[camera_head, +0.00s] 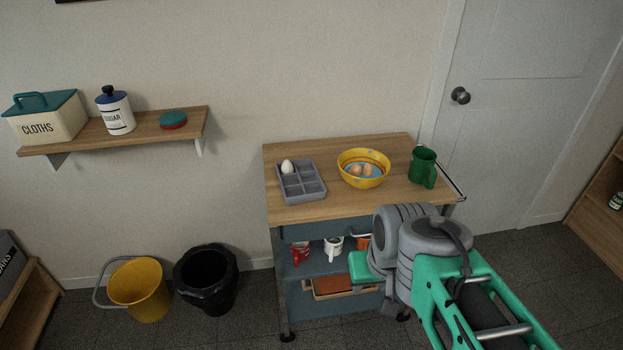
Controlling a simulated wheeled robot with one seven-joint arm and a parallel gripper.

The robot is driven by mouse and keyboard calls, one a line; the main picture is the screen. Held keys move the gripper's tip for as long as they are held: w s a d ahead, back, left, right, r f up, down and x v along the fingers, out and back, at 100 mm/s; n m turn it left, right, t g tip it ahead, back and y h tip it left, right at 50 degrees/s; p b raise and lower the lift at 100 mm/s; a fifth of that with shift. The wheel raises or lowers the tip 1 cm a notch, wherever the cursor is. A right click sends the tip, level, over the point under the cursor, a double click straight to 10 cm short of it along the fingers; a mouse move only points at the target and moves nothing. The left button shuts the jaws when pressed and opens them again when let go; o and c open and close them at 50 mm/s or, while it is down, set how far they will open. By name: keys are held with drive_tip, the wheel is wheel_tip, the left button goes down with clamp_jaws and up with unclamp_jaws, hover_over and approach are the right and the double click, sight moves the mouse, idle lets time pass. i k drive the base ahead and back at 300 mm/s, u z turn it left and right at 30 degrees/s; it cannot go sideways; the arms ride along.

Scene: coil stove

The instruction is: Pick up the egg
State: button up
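A white egg (288,166) sits in the back left compartment of a grey divided tray (303,196) on the wooden cart top. Brown eggs (362,171) lie in a yellow bowl (376,182) with a coloured pattern, right of the tray. My arm reaches in from the lower right. Its end, in front of the cart, is below and to the right of the tray and apart from the eggs. A green part of my gripper (361,265) shows there, but its fingertips cannot be made out, so I cannot tell whether it is open or shut.
A green mug (423,168) stands on the cart's right side. Red and white mugs (333,248) are on the shelf below. A wall shelf (150,131) holds a cloths box and sugar jar. A yellow bucket (140,290) and black bin (207,282) stand left of the cart.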

sight(356, 170)
drive_tip(key=z, duration=1.4)
drive_tip(key=i, duration=1.35)
drive_tip(key=u, duration=3.3)
